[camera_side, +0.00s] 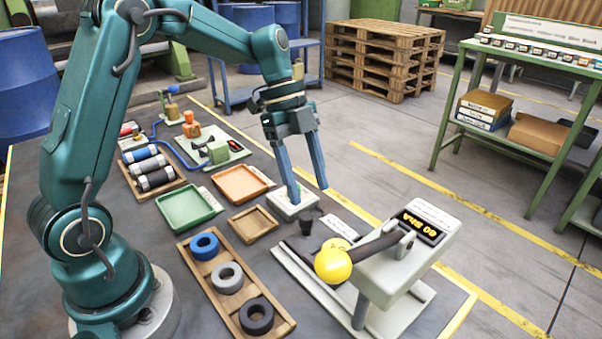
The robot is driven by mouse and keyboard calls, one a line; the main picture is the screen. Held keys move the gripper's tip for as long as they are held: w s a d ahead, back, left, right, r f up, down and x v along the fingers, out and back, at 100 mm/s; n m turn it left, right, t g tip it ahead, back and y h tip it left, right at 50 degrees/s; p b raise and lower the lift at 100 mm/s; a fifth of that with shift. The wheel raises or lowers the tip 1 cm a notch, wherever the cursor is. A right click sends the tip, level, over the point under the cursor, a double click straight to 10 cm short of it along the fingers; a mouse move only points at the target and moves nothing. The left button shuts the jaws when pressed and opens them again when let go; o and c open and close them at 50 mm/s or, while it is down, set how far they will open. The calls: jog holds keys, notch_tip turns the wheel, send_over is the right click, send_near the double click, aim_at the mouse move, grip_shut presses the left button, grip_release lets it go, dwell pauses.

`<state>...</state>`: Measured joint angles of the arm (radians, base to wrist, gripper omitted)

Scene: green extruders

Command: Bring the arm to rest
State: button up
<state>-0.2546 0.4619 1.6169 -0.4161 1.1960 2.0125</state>
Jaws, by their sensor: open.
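My gripper (310,190) is open, with two long blue-grey fingers pointing down. It is above or near a small white block-like base (293,204) on the dark work table. From this view I cannot tell whether the left fingertip touches the base. Nothing shows between the fingers. My teal arm reaches over the table from the left, bent at the elbow, with the wrist hanging down.
A lever device with a yellow ball (333,262) and lit display (418,228) stands right of my gripper. Nearby are a green tray (188,208), an orange tray (240,184), a small wooden tray (253,224) and a wooden rack (212,291) with blue, grey and black rings.

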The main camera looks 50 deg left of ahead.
jog(key=s+d+r+n+t+y, duration=0.2)
jog(key=s+d+r+t, duration=0.1)
jog(key=s+r, duration=0.45)
jog(key=s+a+f+n+t+y, duration=0.2)
jog(key=s+n, duration=0.5)
jog(key=n, duration=0.8)
jog(key=shift+s+a+f+n+t+y, duration=0.35)
jog(key=shift+a+f+n, duration=0.1)
jog(key=shift+a, duration=0.1)
jog(key=o, duration=0.5)
jog(key=shift+o, duration=0.7)
jog(key=shift+s+f+m, duration=0.1)
jog(key=shift+s+m, duration=0.05)
jog(key=shift+m, duration=0.1)
jog(key=w+d+r+m+g, duration=0.25)
jog(key=w+r+m, duration=0.35)
jog(key=r+m, duration=0.5)
jog(key=w+d+m+g, duration=0.2)
jog(key=w+m, duration=0.3)
jog(key=w, duration=0.1)
jog(key=shift+m+g, duration=0.6)
jog(key=shift+m, duration=0.1)
jog(key=shift+w+d+f, duration=0.55)
jog(key=shift+w+f, duration=0.05)
jog(key=shift+f, duration=2.05)
jog(key=shift+w+d+f, duration=0.55)
jog(key=shift+f, duration=2.15)
jog(key=shift+w+d+f, duration=0.55)
jog(key=shift+w+f, duration=0.05)
jog(key=shift+f, duration=2.05)
